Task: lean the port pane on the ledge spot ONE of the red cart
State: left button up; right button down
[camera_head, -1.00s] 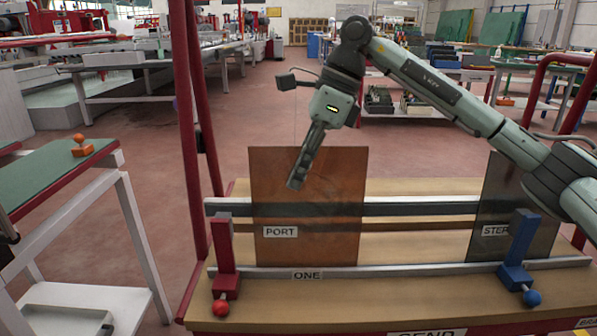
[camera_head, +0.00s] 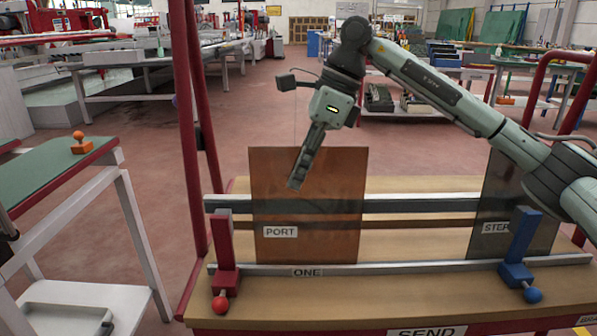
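The port pane (camera_head: 330,190) is a brown, see-through sheet with a PORT label. It stands nearly upright on the red cart (camera_head: 250,322), against the grey rear rail (camera_head: 410,203). Its lower edge is at the front ledge (camera_head: 420,269), above the spot label ONE (camera_head: 307,272). My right gripper (camera_head: 298,180) reaches down over the pane's top edge. A finger lies across the front of its upper part. I cannot make out the other finger, nor whether they clamp the glass. My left gripper is not in view.
A dark grey pane (camera_head: 500,200) with a partly hidden label leans at the right of the cart. A red clamp post (camera_head: 225,250) and a blue one (camera_head: 518,245) stand at the ledge. A green-topped table (camera_head: 40,180) is at left.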

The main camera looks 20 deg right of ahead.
jog(key=shift+f, duration=0.1)
jog(key=c, duration=1.6)
grip_release()
jog(key=shift+c, duration=0.2)
jog(key=shift+f, duration=0.1)
